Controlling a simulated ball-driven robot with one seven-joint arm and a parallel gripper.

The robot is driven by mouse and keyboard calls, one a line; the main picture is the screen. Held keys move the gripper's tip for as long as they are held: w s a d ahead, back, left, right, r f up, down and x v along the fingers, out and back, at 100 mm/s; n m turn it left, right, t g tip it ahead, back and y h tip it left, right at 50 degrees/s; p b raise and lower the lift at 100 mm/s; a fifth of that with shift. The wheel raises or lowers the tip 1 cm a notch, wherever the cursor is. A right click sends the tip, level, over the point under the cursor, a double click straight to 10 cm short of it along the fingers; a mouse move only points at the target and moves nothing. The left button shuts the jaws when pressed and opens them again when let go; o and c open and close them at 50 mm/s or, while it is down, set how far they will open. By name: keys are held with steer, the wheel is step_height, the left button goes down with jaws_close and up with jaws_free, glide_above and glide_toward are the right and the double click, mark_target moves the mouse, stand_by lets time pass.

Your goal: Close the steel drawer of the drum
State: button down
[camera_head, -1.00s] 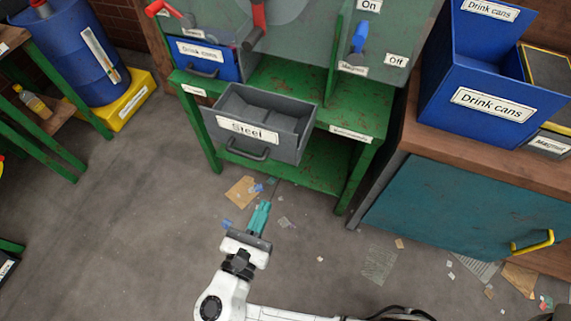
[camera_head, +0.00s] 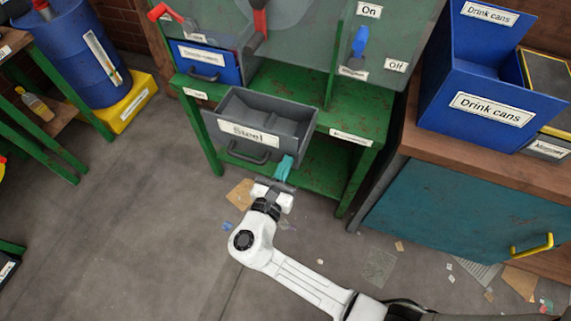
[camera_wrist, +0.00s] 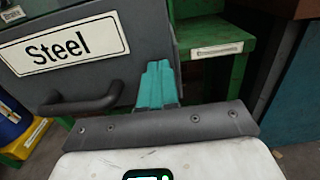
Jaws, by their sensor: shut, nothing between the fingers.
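The grey steel drawer (camera_head: 261,138), labelled "Steel", stands pulled out from the green drum frame (camera_head: 330,120). Its inside shows from above and looks empty. Its dark handle (camera_head: 248,157) is on the front face, and shows in the wrist view (camera_wrist: 84,101). My gripper (camera_head: 285,165) is shut and empty, with teal fingers at the lower right part of the drawer front. In the wrist view the teal fingertips (camera_wrist: 158,82) are right of the handle, over the drawer front's right edge. I cannot tell whether they touch it.
A blue "Drink cans" drawer (camera_head: 208,60) is in the frame, left above. A workbench with a teal door (camera_head: 460,208) and a blue bin (camera_head: 490,108) stands right. A blue barrel (camera_head: 75,50) stands left.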

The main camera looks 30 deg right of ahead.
stand_by(0.3)
steer(key=b+x, duration=0.5)
steer(key=x, duration=1.7)
steer(key=shift+w+d+f, duration=0.15)
steer(key=shift+d, duration=0.1)
steer(key=shift+w+d, duration=0.2)
steer(key=shift+d, duration=0.05)
steer(key=shift+w+r, duration=0.1)
steer(key=shift+r, duration=0.1)
steer(key=shift+d+r, duration=0.1)
steer(key=shift+d, duration=0.05)
steer(key=v, duration=0.7)
steer(key=p+v, duration=0.1)
steer(key=v, duration=0.6)
steer(key=shift+a+f, duration=0.2)
steer(key=shift+a, duration=0.1)
steer(key=shift+s, duration=0.2)
